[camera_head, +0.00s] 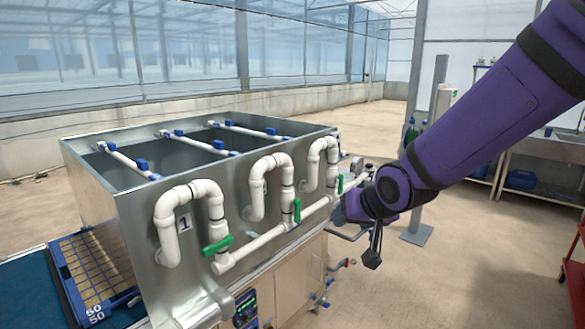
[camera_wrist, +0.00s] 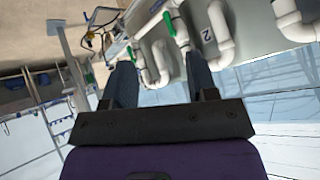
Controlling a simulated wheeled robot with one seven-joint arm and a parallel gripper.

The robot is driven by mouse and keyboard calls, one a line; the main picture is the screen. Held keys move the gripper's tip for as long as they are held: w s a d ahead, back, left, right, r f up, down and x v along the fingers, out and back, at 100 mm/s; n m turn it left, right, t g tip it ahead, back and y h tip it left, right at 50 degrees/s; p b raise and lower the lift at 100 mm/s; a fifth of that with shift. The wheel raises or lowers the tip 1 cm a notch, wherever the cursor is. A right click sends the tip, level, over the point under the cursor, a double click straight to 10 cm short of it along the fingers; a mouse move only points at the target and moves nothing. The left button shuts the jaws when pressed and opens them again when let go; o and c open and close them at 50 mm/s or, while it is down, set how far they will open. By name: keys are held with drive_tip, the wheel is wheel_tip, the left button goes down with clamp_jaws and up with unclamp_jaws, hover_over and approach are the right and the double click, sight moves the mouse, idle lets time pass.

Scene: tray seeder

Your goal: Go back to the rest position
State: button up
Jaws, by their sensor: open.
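My gripper (camera_head: 373,248) hangs at the end of my purple arm, to the right of the metal tank of the tray seeder (camera_head: 140,215). In the wrist view my gripper (camera_wrist: 160,80) shows two dark fingers spread apart, with nothing held between them. Beyond the fingers are white pipes (camera_wrist: 217,35) and green valve handles. In the head view the green valve handles (camera_head: 218,245) sit on the white pipes along the tank's front. I cannot tell the exact gap between my gripper and the nearest pipe.
A blue seed tray (camera_head: 85,290) lies on a dark belt at the lower left. A metal bench (camera_head: 545,145) stands at the right, and a grey post (camera_head: 428,160) stands behind my arm. The concrete floor (camera_head: 460,265) at the lower right is largely clear.

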drive_tip(key=s+d+r+g+h, duration=0.1)
drive_tip(key=s+d+r, duration=0.2)
drive_tip(key=s+d, duration=0.3)
drive_tip(key=s+d+r+g+h, duration=0.1)
drive_tip(key=s+d+r, duration=0.3)
drive_tip(key=s, duration=0.6)
drive_tip(key=s+d+r+m+g+h, duration=0.1)
drive_tip(key=s+d+r, duration=0.3)
drive_tip(key=s+d, duration=0.4)
drive_tip(key=shift+r, duration=0.25)
